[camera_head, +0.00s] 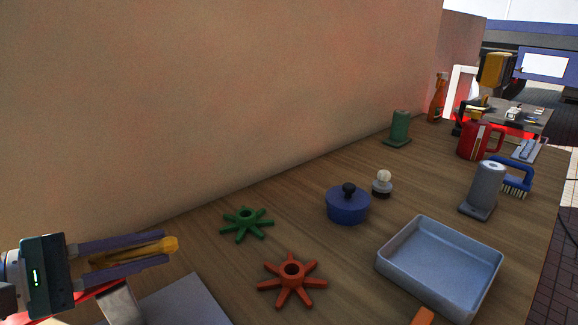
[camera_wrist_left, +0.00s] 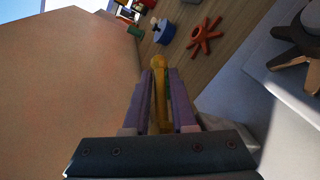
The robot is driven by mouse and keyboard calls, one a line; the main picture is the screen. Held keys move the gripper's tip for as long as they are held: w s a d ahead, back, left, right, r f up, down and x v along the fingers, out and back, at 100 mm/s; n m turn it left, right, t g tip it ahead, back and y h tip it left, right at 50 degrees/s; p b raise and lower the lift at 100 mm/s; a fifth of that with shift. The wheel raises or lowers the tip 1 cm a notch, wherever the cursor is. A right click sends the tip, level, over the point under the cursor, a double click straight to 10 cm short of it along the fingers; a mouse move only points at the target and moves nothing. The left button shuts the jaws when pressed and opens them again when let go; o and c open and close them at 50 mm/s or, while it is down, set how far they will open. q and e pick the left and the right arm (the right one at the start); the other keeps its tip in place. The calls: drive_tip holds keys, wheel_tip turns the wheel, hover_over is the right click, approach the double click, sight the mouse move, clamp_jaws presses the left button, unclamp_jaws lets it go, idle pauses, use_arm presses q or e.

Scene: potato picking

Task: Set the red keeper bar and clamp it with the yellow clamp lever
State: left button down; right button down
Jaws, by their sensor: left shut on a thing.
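My left gripper (camera_head: 172,251) is at the lower left of the head view, shut on the yellow clamp lever (camera_head: 135,250). The lever lies lengthwise between the two purple-grey fingers, its rounded end at the fingertips. In the left wrist view the lever (camera_wrist_left: 160,88) shows between the fingers of the left gripper (camera_wrist_left: 162,75). A red strip (camera_head: 88,302), possibly the keeper bar, shows below the gripper beside a grey metal block (camera_head: 120,303). Most of it is hidden by the gripper, so I cannot tell how it sits. My right gripper is not in view.
A grey plate (camera_head: 185,303) lies just right of the gripper. A green star-shaped part (camera_head: 247,224), an orange one (camera_head: 291,270), a blue pot (camera_head: 347,206) and a grey tray (camera_head: 400,268) stand on the wooden bench. A wall (camera_head: 200,100) rises behind.

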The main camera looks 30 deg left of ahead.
sight(144, 248)
use_arm(q)
drive_tip(key=shift+d+r, duration=0.15)
drive_tip(key=c, duration=0.9)
unclamp_jaws()
drive_tip(key=shift+o, duration=0.2)
wheel_tip(144, 248, up, 20)
drive_tip(key=p, duration=1.3)
drive_tip(key=shift+c, duration=0.2)
